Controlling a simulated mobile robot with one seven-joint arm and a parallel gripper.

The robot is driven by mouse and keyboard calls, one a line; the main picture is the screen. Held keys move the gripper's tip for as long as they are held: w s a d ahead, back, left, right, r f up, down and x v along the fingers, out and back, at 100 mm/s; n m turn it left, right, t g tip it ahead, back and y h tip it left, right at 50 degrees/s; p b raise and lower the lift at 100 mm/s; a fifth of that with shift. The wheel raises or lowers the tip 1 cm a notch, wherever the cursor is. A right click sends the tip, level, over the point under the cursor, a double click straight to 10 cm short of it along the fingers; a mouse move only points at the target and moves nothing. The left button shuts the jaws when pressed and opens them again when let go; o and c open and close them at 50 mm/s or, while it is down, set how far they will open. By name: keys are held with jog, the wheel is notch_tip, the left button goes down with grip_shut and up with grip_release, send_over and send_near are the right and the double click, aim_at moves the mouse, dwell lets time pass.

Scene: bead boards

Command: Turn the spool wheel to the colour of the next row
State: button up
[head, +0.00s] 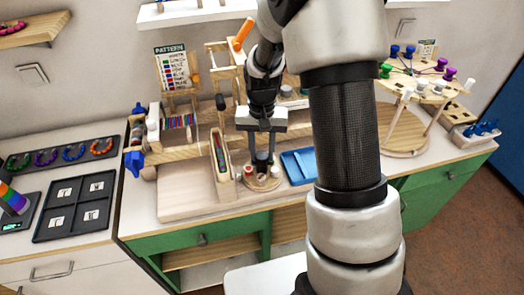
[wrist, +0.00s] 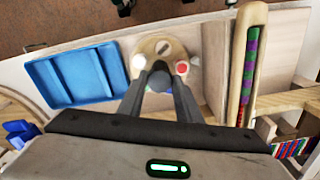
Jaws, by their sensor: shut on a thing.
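A small round wooden wheel (head: 262,184) lies at the bench's front edge. In the wrist view (wrist: 165,45) it carries a white piece (wrist: 138,62), a red piece (wrist: 181,68) and a grey-blue knob-like piece (wrist: 160,78). My gripper (head: 262,163) points down over this wheel. Its fingers close on the grey-blue piece, and they hide part of it and of the wheel. A pattern card (head: 172,68) with several coloured rows stands at the back; its words are too small to read surely. A larger round stand (head: 418,85) with coloured spools is at the right.
A blue tray (head: 300,166) lies right of the wheel. A wooden bead frame (head: 220,152) stands close to its left, beside a plain board (head: 182,195). A dark tray with coloured rings (head: 60,155) is far left. My arm hides the middle right.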

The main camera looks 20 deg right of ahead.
dwell(0.3)
jog(key=o, duration=1)
jog(key=shift+o, duration=0.2)
notch_tip(320, 180, up, 18)
jog(key=p, duration=0.1)
jog(key=shift+f, duration=0.25)
jog(key=s+r+n+t+p, duration=0.2)
jog(key=s+r, duration=0.4)
jog(key=s, duration=0.4)
jog(key=s+r+n+t+p, duration=0.1)
jog(key=s+r+t+p, duration=0.2)
jog(key=s+r, duration=0.3)
jog(key=s+a, duration=0.1)
jog(key=s, duration=0.3)
jog(key=shift+s+r+n+t, duration=0.25)
jog(key=shift+r+n+t, duration=0.05)
jog(key=shift+r+n, duration=0.1)
